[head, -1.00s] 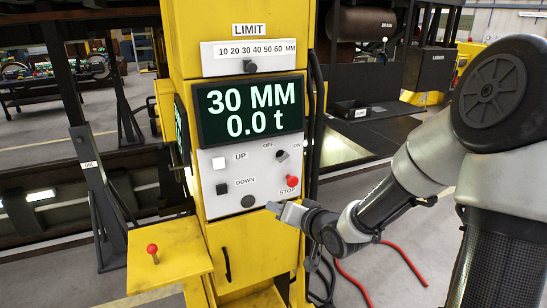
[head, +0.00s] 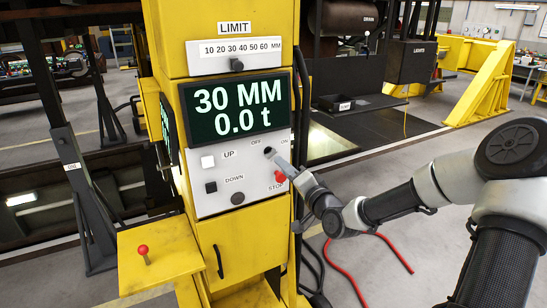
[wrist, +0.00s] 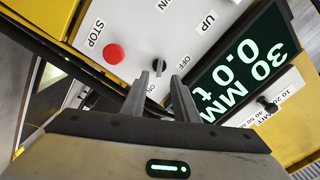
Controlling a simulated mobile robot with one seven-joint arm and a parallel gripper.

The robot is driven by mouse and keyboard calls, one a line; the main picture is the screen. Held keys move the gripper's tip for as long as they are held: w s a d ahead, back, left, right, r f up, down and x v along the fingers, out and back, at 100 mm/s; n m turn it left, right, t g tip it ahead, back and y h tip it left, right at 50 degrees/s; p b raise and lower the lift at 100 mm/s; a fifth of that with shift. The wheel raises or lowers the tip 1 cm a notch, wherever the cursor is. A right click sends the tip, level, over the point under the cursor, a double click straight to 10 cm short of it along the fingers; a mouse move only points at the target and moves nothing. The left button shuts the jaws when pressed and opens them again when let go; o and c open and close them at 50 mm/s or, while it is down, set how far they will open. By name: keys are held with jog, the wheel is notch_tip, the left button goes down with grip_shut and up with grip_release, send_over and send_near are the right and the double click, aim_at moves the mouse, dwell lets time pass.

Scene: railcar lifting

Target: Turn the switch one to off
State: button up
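The switch (head: 269,151) is a small dark rotary knob on the white control panel, with OFF printed at its upper left and ON at its upper right. In the wrist view the knob (wrist: 158,66) looks turned towards the ON label. My gripper (head: 275,158) is at the panel by the knob and partly covers it in the head view. In the wrist view my gripper (wrist: 160,77) is open, with a finger to each side of the knob and the knob showing in the gap. I cannot tell whether the fingers touch it.
A red STOP button (head: 280,177) lies just below my gripper. UP (head: 208,162) and DOWN (head: 211,187) buttons are on the left. The display (head: 238,106) reads 30 MM and 0.0 t. A red-knobbed lever (head: 143,250) stands on the yellow shelf.

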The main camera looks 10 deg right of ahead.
aim_at(272, 156)
jog(key=x, duration=0.7)
jog(key=shift+w+a+f+p, duration=0.1)
jog(key=shift+w+p, duration=0.2)
jog(key=shift+p, duration=0.05)
grip_shut()
